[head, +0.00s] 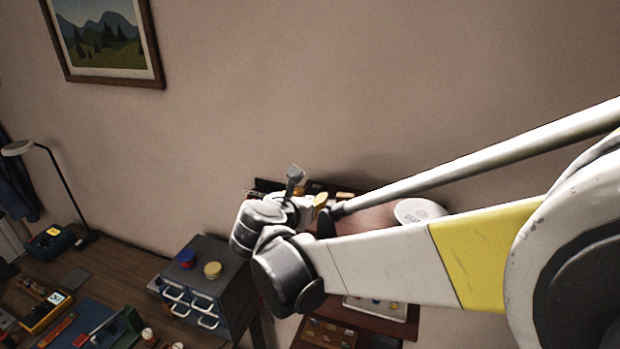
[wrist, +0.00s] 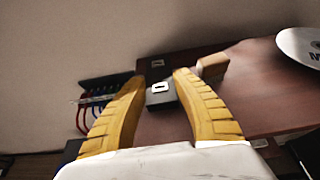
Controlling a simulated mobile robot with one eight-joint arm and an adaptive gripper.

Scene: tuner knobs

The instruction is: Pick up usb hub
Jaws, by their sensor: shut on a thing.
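The usb hub appears to be the small dark grey block (wrist: 161,93) with a pale port-like mark on its near face. It sits between the two yellow fingers of my gripper (wrist: 162,78) in the wrist view. The gripper is shut on it. In the head view my gripper (head: 308,194) is at the far end of my arm, above the reddish-brown table, and a grey block (head: 294,174) sticks up beside a yellow finger. My wrist hides part of the gripper there.
A grey drawer unit (head: 228,262) stands left on a wooden desk (head: 133,262). The wall is close behind.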

